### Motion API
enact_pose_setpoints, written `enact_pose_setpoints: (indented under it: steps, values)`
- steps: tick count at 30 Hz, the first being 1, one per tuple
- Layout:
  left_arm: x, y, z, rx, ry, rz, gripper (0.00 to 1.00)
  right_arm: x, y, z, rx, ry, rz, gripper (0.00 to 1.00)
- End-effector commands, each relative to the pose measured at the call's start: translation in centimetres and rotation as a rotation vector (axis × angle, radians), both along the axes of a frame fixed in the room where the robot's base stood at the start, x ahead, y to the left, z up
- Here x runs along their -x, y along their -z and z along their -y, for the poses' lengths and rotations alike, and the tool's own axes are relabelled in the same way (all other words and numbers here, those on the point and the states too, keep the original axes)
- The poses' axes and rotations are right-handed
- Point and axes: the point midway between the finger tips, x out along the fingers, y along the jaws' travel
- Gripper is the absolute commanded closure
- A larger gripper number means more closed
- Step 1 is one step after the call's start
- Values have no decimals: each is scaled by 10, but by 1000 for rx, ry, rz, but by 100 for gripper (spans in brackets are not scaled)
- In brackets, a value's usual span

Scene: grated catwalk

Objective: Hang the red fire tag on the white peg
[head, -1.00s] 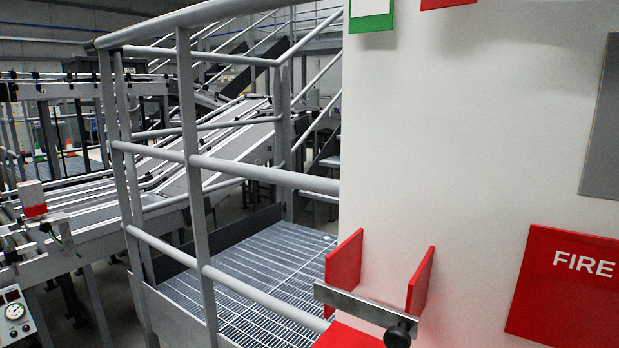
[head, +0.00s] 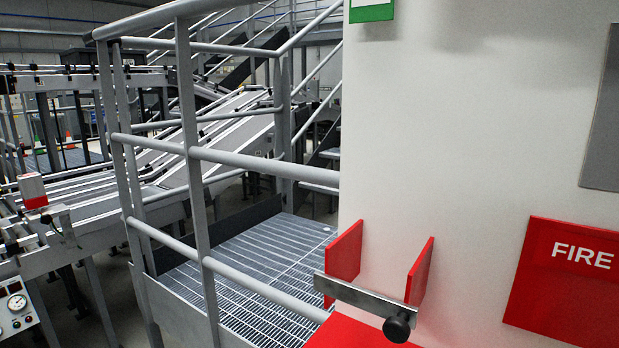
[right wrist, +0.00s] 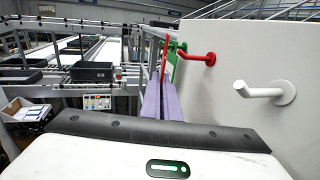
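In the right wrist view my right gripper (right wrist: 164,88) has its two purple fingers close together. A thin red piece, seen nearly edge-on, stands up from between the fingertips; it looks like the red fire tag (right wrist: 164,58). The white peg (right wrist: 262,92) sticks out from the pale wall panel, to the right of the gripper, and is bare. A red peg (right wrist: 196,58) stands farther along the same panel, with a green and white tag (right wrist: 177,62) beside it. Neither gripper shows in the head view, and my left gripper is in no view.
In the head view the white panel (head: 460,150) carries a red FIRE sign (head: 568,285) and a grey plate (head: 602,120). A red bracket (head: 345,250) with a metal bar and black knob (head: 397,327) juts out low. Grey railings (head: 190,150) stand left, above grating (head: 250,265).

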Motion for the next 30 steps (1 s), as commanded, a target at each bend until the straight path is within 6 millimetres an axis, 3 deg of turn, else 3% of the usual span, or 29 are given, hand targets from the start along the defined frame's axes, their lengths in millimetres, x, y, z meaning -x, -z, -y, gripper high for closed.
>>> enact_pose_setpoints:
  steps: [30]
  values:
    - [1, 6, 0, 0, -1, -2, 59, 27, -1, -17, 1, -1, 2, 100]
